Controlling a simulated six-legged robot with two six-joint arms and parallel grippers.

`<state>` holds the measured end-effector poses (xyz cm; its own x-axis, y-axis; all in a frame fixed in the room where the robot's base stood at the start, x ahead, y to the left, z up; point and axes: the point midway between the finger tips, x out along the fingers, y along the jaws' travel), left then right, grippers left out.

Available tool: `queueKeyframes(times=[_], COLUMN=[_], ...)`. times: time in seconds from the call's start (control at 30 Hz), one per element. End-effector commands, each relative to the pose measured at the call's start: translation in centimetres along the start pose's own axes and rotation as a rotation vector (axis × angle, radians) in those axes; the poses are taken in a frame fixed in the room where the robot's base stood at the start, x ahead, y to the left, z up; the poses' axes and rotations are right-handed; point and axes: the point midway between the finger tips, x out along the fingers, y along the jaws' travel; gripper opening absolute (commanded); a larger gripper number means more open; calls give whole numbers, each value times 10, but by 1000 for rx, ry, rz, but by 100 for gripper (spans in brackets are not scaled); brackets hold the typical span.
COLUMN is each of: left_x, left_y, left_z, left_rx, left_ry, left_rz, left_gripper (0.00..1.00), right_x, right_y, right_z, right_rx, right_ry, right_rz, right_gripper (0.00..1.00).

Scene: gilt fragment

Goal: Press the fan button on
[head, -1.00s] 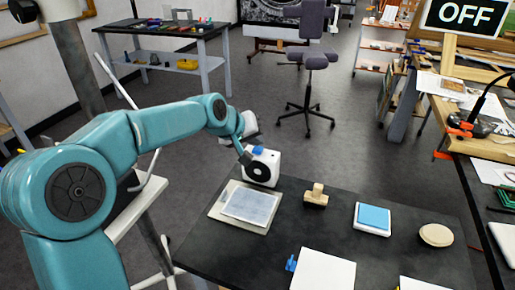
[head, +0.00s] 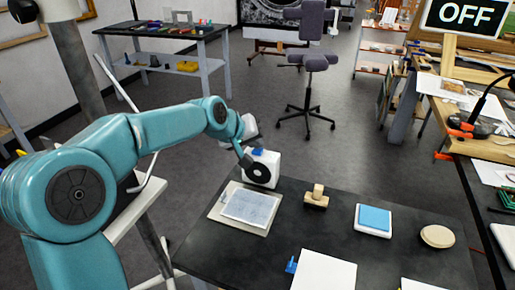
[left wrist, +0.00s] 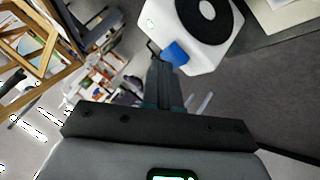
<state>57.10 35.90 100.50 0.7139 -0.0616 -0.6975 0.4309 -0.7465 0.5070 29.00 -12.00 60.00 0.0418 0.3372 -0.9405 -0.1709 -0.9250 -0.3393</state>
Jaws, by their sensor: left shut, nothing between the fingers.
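The fan (head: 262,174) is a small white box with a round black grille, standing at the far left edge of the black table. Its blue button (head: 258,152) is on top; the fan (left wrist: 224,42) and button (left wrist: 176,53) also show in the left wrist view. My left gripper (head: 245,159) is shut and empty, its tips right beside the button at the fan's left side. In the left wrist view the fingers (left wrist: 162,68) reach up to the button's lower left; I cannot tell whether they touch it. A sign reading OFF (head: 466,14) is at top right. My right gripper is not in view.
On the black table (head: 335,230) lie a grey board with a sheet (head: 249,207), a wooden stamp-like block (head: 316,197), a blue-topped white pad (head: 373,219) and a round wooden disc (head: 437,236). A stool (head: 307,90) stands behind on open floor.

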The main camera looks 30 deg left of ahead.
Motion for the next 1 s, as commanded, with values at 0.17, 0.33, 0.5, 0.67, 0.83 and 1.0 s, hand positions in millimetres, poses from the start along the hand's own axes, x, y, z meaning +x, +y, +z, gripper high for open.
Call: queueKeyframes(times=[0.17,0.33,0.5,0.67,0.83,1.0], left_x=[-6,-5,-10,-23,-36,-47], left_y=[4,4,8,17,26,34], left_z=[-4,-4,-8,-17,-27,-35], left_rx=[0,0,0,1,1,1], left_ry=[0,1,1,2,2,2], left_rz=[0,0,1,1,1,1], left_gripper=[0,0,0,0,0,0], right_x=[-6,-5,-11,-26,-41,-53], right_y=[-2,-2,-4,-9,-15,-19], right_z=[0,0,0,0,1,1], right_rx=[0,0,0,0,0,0], right_ry=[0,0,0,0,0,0], right_rz=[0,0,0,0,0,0], right_gripper=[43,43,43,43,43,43])
